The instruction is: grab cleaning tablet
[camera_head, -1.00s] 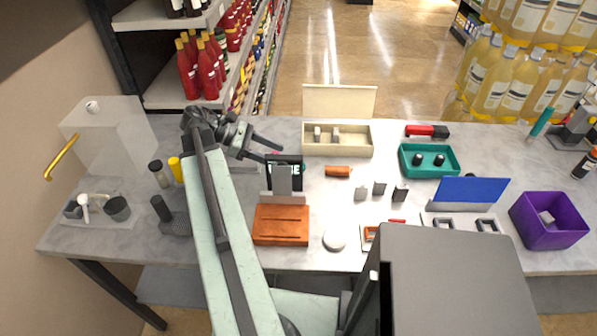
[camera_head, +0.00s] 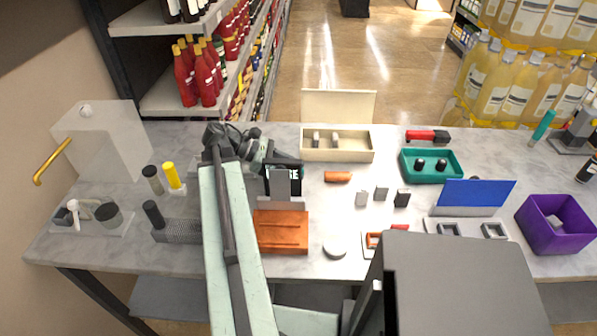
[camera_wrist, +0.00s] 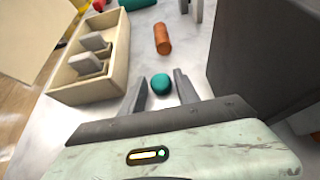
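A small round teal piece (camera_wrist: 161,84), possibly the cleaning tablet, lies on the grey table between the two fingertips of my gripper (camera_wrist: 160,86) in the wrist view. The fingers are apart, with a gap on each side of the piece. In the head view my gripper is behind the black lettered box, and the teal piece is hidden there. A pale round disc (camera_head: 334,250) lies near the table's front edge.
A dark box (camera_wrist: 265,50) stands close on the right in the wrist view. A cream divided box (camera_head: 337,156) and an orange cylinder (camera_head: 338,177) are beyond.

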